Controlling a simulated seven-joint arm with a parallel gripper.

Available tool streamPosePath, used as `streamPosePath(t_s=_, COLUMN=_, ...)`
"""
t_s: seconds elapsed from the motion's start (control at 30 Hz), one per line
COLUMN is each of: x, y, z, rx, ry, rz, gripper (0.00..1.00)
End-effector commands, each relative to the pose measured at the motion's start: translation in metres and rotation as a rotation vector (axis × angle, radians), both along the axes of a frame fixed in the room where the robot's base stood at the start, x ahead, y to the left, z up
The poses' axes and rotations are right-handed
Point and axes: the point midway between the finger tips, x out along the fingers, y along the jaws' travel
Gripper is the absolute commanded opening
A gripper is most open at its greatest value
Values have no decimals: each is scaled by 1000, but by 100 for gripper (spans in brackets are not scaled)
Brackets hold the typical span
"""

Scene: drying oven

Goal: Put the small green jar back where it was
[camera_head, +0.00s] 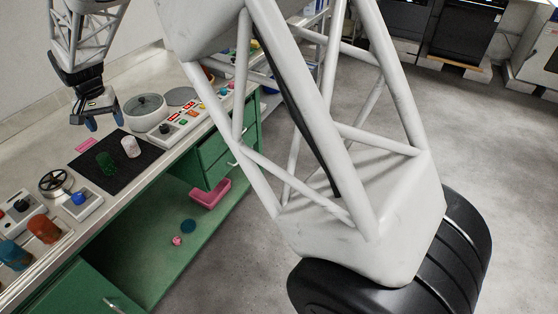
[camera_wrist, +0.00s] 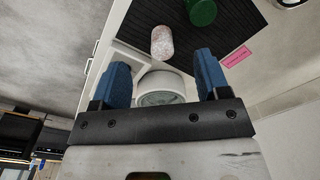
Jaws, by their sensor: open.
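The small green jar (camera_head: 106,162) stands on a black mat (camera_head: 120,178) on the worktop. It also shows at the top of the wrist view (camera_wrist: 202,11), partly cut off by the frame edge. A whitish jar (camera_head: 131,147) stands on the mat beside it; it also shows in the wrist view (camera_wrist: 162,42). My gripper (camera_head: 103,122) is open and empty above the worktop, just behind the mat. In the wrist view its two blue fingers (camera_wrist: 162,82) are spread apart, with nothing between them but the round pot seen beyond.
A round grey-white pot (camera_head: 146,112) stands right of the mat. A control panel (camera_head: 180,128) is in front of it. A pink strip (camera_head: 86,145) lies behind the mat. Orange (camera_head: 44,228) and blue (camera_head: 14,254) jars stand at the left front. Green cabinets (camera_head: 215,158) are below.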

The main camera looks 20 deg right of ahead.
Motion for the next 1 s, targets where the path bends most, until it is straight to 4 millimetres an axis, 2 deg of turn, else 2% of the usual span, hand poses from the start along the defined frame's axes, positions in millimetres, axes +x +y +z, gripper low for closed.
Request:
streamPosePath(t_s=0.03, x=-4, y=-18, z=12, rx=4, ry=-7, rz=-5, gripper=69)
streamPosePath(t_s=0.2, x=-20, y=-77, z=42, rx=11, ry=-24, rz=-6, gripper=69)
streamPosePath(t_s=0.53, x=-70, y=-185, z=91, rx=22, ry=-64, rz=-8, gripper=69)
streamPosePath(t_s=0.8, x=-123, y=-264, z=115, rx=24, ry=-94, rz=-13, gripper=69)
streamPosePath(t_s=1.0, x=-169, y=-315, z=124, rx=21, ry=-115, rz=-15, gripper=69)
